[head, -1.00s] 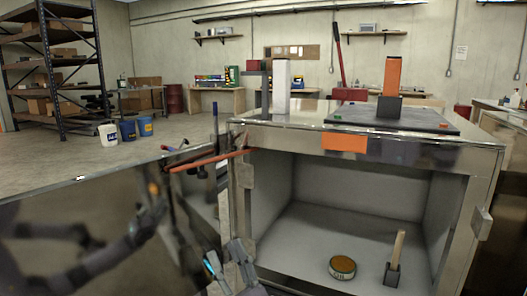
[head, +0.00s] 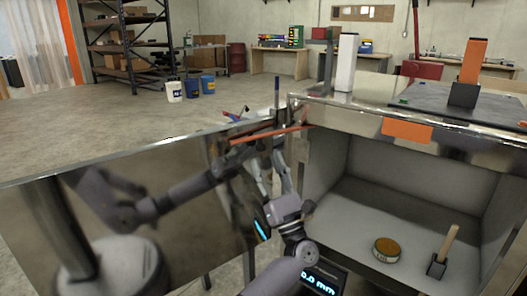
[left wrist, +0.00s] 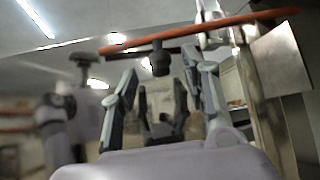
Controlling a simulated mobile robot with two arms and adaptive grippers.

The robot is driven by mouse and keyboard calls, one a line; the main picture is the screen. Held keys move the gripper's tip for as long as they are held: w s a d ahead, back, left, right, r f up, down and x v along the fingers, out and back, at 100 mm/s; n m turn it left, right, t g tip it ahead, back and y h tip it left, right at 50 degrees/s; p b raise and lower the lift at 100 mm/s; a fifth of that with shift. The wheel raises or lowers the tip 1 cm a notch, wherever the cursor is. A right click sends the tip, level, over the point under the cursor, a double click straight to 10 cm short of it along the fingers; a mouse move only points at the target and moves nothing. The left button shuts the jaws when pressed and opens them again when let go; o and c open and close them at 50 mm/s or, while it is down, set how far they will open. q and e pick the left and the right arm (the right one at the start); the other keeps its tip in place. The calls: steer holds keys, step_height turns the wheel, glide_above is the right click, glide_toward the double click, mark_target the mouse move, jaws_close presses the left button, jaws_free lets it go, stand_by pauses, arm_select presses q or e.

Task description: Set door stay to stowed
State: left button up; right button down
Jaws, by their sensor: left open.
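The door stay is an orange-red bar (head: 268,135) near the top of the open polished door (head: 130,215). It spans from the door towards the locker's top left corner. My left gripper (head: 266,168) is open just below the bar, pointing up. In the left wrist view, the bar (left wrist: 220,30) crosses above and beyond the open fingers (left wrist: 168,85). A dark knob (left wrist: 158,60) hangs from it between the fingers. I cannot tell whether the fingers touch the bar. My right gripper is not in view.
The open locker (head: 400,190) holds a round tin (head: 386,250) and a block with a wooden handle (head: 445,250). On top stand a white post (head: 345,62) and an orange-handled block (head: 469,70) on a dark plate. The door mirrors my arm. Open floor lies behind the door.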

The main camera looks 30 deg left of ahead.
arm_select(q)
steer(key=shift+x, duration=1.7)
steer(key=shift+c, duration=0.4)
jaws_close()
